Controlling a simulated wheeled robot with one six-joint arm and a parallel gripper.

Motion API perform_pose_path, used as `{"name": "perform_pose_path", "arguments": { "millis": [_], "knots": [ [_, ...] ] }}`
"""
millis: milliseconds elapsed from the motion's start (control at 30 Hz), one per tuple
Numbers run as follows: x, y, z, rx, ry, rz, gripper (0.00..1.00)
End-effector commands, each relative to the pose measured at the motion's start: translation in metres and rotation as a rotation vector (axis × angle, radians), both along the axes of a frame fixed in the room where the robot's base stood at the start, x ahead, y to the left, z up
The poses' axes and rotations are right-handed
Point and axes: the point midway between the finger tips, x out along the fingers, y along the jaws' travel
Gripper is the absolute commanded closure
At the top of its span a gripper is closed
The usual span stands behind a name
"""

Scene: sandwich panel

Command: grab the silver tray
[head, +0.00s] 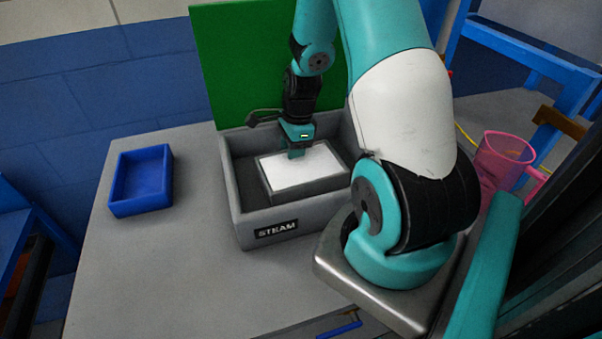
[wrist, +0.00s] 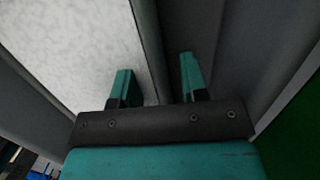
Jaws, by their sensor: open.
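A grey, silver-like tray (head: 300,192) with a white flat-topped filling sits inside a larger grey box marked STEAM (head: 236,192). My gripper (head: 297,153) points down at the far edge of this tray. In the wrist view my gripper (wrist: 156,62) is open, with one finger over the white filling and the other over the dark gap beside the tray. The tray's rim (wrist: 148,40) runs between the two fingers. I cannot tell whether either finger touches it.
A green panel (head: 235,65) stands upright behind the box. An empty blue bin (head: 141,205) sits on the grey table (head: 150,270) at the left. A pink transparent jug (head: 505,150) stands at the right. The table's front left is clear.

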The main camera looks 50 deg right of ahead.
Motion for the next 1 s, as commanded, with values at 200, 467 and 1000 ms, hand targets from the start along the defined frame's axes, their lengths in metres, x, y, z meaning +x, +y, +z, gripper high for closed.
{"name": "perform_pose_path", "arguments": {
  "millis": [200,467,1000],
  "knots": [
    [0.000,0.000,0.000,0.000,0.000,0.000,0.89],
    [0.000,0.000,0.001,0.000,0.000,0.000,1.00],
    [0.001,-0.001,0.066,-0.006,-0.009,0.000,1.00]
  ]
}}
